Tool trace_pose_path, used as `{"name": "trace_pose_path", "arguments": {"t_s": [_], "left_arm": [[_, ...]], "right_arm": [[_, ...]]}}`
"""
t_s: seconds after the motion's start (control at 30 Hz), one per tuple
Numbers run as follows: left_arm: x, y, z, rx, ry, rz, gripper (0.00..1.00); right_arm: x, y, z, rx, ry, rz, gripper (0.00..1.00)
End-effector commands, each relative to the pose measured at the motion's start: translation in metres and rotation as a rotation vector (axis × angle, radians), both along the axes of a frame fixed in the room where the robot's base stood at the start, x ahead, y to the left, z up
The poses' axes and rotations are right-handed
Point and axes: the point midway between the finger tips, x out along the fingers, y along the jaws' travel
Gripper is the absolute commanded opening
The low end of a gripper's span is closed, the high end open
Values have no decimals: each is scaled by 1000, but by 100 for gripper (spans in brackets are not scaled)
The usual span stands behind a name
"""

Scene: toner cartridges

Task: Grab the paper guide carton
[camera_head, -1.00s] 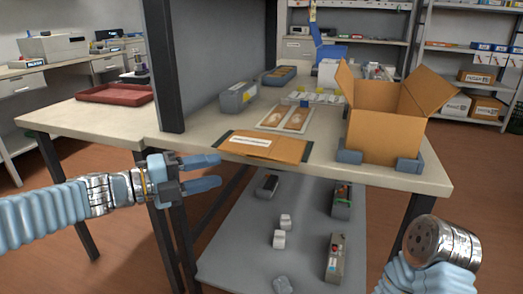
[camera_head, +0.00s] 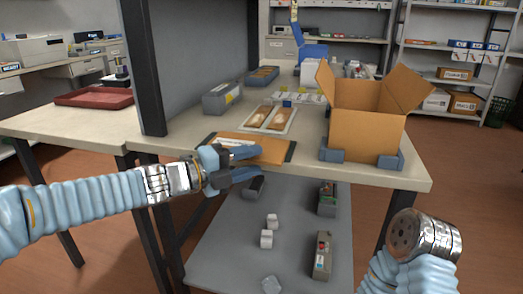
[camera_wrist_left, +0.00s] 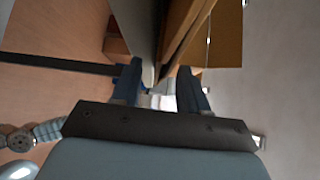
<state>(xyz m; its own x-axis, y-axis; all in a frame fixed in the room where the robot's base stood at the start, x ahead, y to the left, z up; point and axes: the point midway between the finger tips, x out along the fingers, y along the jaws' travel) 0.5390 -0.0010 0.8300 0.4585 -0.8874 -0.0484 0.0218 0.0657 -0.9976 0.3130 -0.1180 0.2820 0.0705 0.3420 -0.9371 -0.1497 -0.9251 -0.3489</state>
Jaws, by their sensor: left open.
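The paper guide carton, a flat orange-brown packet (camera_head: 275,152), lies at the front edge of the table, partly hidden by my left gripper. My left gripper (camera_head: 259,163) is open at that front edge, with one finger over the carton and the other lower, in front of the table edge. In the left wrist view, the open left gripper (camera_wrist_left: 161,68) has the brown carton edge (camera_wrist_left: 181,38) and the pale table edge between or just beyond its fingers. I cannot tell whether a finger touches the carton.
An open cardboard box (camera_head: 362,125) stands between grey-blue corner blocks, right of the carton. A tray with two brown packs (camera_head: 268,117) and a grey box (camera_head: 222,98) lie behind. A lower shelf (camera_head: 225,235) holds several small items.

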Motion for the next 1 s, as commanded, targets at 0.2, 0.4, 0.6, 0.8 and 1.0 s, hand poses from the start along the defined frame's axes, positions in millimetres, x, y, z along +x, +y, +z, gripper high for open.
{"name": "trace_pose_path", "arguments": {"t_s": [0.2,0.4,0.6,0.8,1.0], "left_arm": [[0,0,0,0,0,0,22],[0,0,0,1,0,0,0],[0,1,0,0,0,0,0],[0,0,3,0,-1,0,0],[0,0,26,1,-3,-1,0]], "right_arm": [[0,0,0,0,0,0,43],[0,0,0,0,0,0,43],[0,0,0,0,0,0,43],[0,0,1,0,0,0,43],[-1,2,9,3,1,4,43]]}}
